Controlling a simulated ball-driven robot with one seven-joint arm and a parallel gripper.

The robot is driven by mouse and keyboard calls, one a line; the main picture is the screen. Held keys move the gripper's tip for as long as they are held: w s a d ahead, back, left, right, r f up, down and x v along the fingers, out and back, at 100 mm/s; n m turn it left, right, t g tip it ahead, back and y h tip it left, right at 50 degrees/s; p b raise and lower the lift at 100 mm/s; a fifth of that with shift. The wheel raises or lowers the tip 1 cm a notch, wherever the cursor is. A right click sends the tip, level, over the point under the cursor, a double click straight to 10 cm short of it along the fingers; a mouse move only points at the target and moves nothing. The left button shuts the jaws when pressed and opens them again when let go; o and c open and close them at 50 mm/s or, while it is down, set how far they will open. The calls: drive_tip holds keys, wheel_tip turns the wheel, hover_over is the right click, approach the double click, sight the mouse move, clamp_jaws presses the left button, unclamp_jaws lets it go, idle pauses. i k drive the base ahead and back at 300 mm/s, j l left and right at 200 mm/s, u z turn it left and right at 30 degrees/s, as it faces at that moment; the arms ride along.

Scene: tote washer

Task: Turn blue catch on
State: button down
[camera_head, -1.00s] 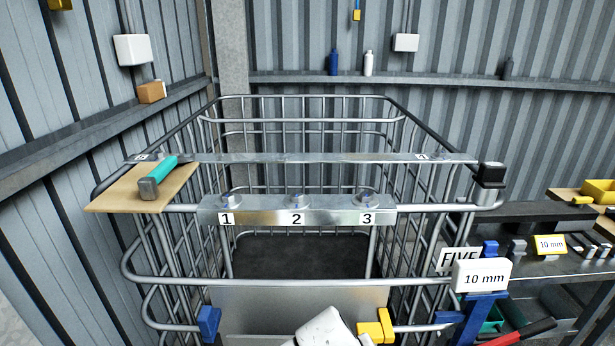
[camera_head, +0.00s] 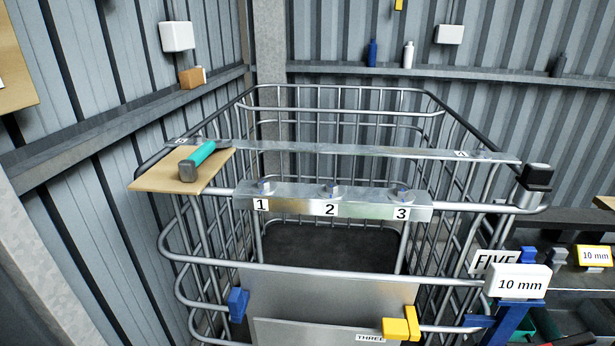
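A blue catch (camera_head: 238,304) sits on the left of the cage cart's lower front rail, beside a grey front panel (camera_head: 330,300). A yellow catch (camera_head: 402,324) sits on the right of the same panel. Another blue part (camera_head: 512,315) is at the right, below the white "10 mm" block. My gripper is not in view, so its state does not show.
A wire cage cart (camera_head: 300,270) fills the middle. Its bar (camera_head: 290,205) carries knobs marked 1, 2 and 3. A board (camera_head: 150,180) with a teal-handled hammer (camera_head: 200,158) lies at left. The "10 mm" block (camera_head: 518,282) and shelving stand at right.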

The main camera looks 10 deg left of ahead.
sight(237, 300)
drive_tip(key=i+l+u, duration=0.2)
drive_tip(key=i+u, duration=0.15)
drive_tip(key=i+l+u, duration=0.3)
drive_tip(key=i, duration=0.25)
drive_tip(key=l, duration=0.1)
